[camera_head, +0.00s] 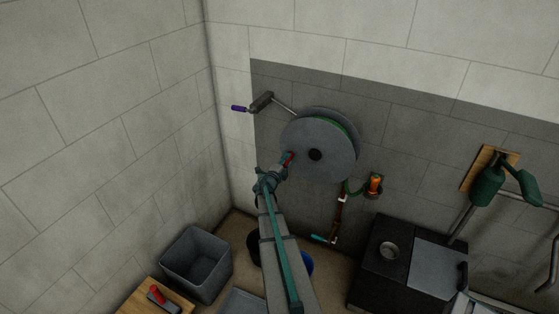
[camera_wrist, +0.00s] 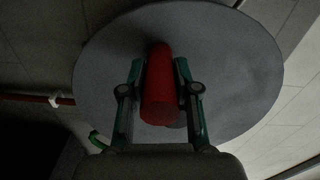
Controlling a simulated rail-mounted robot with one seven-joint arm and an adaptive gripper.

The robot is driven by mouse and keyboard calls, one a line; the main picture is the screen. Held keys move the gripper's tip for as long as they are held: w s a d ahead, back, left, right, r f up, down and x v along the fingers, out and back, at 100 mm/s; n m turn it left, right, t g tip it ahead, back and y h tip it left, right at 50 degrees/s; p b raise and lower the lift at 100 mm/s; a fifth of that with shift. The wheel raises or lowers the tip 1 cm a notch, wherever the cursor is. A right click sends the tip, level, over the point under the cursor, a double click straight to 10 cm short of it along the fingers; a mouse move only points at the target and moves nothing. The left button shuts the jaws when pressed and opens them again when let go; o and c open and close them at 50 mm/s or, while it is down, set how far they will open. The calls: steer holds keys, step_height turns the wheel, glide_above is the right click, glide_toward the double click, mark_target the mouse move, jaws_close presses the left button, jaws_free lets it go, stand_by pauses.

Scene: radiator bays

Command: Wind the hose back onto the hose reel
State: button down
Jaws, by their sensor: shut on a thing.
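The hose reel (camera_head: 322,137) is a grey disc drum mounted on the back wall. A green hose (camera_head: 341,123) shows between its discs, and a length of it hangs below the reel near the orange nozzle (camera_head: 375,183). In the wrist view the reel's grey disc (camera_wrist: 235,75) fills the background, with a bit of green hose (camera_wrist: 97,140) at lower left. My gripper (camera_wrist: 160,95) has its two fingers on either side of a red crank handle (camera_wrist: 160,85), shut on it. In the head view my gripper (camera_head: 284,163) is at the disc's lower left.
A dark cabinet (camera_head: 390,262) stands at right, and a grey bin (camera_head: 196,263) at lower left. A green lamp-like fixture (camera_head: 489,185) is at right.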

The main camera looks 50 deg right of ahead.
steer(key=c, duration=0.8)
jaws_free()
steer(key=shift+c, duration=0.2)
steer(key=v, duration=1.2)
